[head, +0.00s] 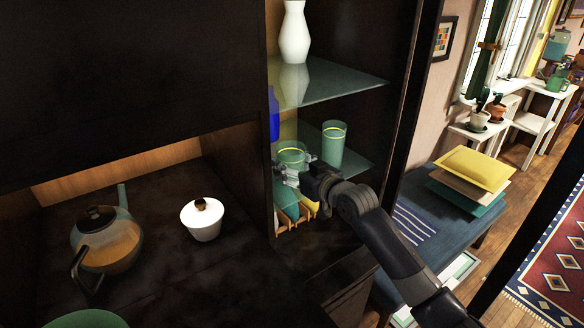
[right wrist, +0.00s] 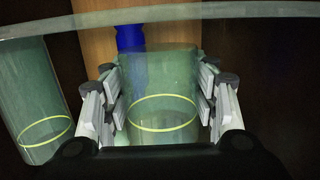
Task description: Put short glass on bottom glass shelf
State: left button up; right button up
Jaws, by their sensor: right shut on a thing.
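The short glass (head: 291,153) is green and see-through with a yellow ring. My right gripper (head: 287,172) is shut on it at the cabinet's open front, by the bottom glass shelf (head: 352,170). In the right wrist view the short glass (right wrist: 162,85) sits between the two fingers (right wrist: 160,110). I cannot tell whether its base touches the shelf. A taller green glass (head: 333,145) with a yellow ring stands on that shelf to the right; it also shows at the left of the right wrist view (right wrist: 35,100). My left gripper is not in view.
A blue bottle (head: 273,115) stands behind at the left of the shelf. An upper glass shelf (head: 325,83) holds a white vase (head: 295,32).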

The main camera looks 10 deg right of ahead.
jog(key=shift+f, duration=0.65)
jog(key=shift+f, duration=0.25)
jog(key=o, duration=1.3)
jog(key=shift+s, duration=0.1)
